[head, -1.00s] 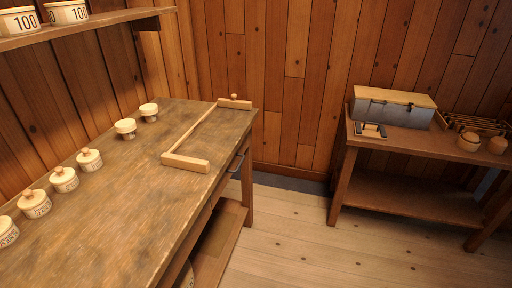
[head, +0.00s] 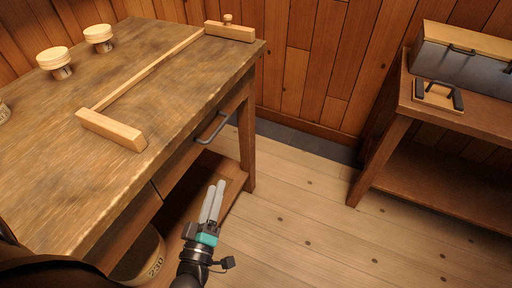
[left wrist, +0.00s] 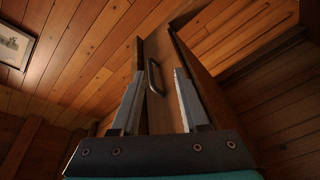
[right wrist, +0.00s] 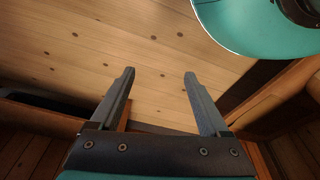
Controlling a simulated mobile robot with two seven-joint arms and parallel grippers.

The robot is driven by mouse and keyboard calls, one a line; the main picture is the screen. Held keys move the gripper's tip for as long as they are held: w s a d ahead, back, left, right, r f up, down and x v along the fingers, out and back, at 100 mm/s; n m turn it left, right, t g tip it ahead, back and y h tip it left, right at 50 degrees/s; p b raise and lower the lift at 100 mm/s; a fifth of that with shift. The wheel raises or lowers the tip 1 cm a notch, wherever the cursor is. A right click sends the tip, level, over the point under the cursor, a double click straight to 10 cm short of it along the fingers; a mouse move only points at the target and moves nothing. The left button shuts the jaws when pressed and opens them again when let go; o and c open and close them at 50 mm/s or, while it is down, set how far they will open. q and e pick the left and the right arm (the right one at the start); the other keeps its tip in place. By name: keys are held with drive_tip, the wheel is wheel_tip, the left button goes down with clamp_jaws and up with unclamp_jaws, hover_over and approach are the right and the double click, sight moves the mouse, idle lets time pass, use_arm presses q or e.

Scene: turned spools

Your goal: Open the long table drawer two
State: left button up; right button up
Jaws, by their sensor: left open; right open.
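The long table (head: 120,75) has a drawer (head: 190,160) in its front, towards the far end, with a dark grey bar handle (head: 213,128). The drawer looks shut, flush with the table front. My left gripper (head: 215,185) is open and empty, in front of and below the handle, apart from it. In the left wrist view the handle (left wrist: 154,77) shows between my left fingertips (left wrist: 156,70), a little beyond them. My right gripper (right wrist: 160,75) is open and empty, with floorboards beyond it; it is not in the head view.
A labelled container (head: 140,258) is on the lower shelf. A side table (head: 470,115) with a grey box (head: 460,60) stands right. The floor (head: 300,215) between is clear.

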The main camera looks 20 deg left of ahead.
sight(219, 126)
use_arm(q)
drive_tip(key=w+a+r+b, duration=0.1)
drive_tip(key=w+r, duration=0.1)
drive_tip(key=w, duration=0.2)
drive_tip(key=w+a+r+n+y+b, duration=0.1)
drive_tip(key=w+a+r, duration=0.1)
drive_tip(key=w, duration=0.3)
drive_tip(key=w+a+r+n+t+b, duration=0.1)
drive_tip(key=w+a+r, duration=0.1)
drive_tip(key=w, duration=0.2)
drive_tip(key=shift+w+y, duration=0.2)
drive_tip(key=shift+y, duration=0.1)
drive_tip(key=shift+w+a+r, duration=0.15)
drive_tip(key=shift+w+r, duration=0.05)
drive_tip(key=shift+w, duration=0.5)
use_arm(e)
drive_tip(key=w+r+t, duration=0.1)
drive_tip(key=w+r, duration=0.3)
drive_tip(key=r, duration=0.2)
drive_tip(key=shift+a+r, duration=0.2)
drive_tip(key=shift+r, duration=0.05)
drive_tip(key=shift+w, duration=0.1)
use_arm(q)
clamp_jaws()
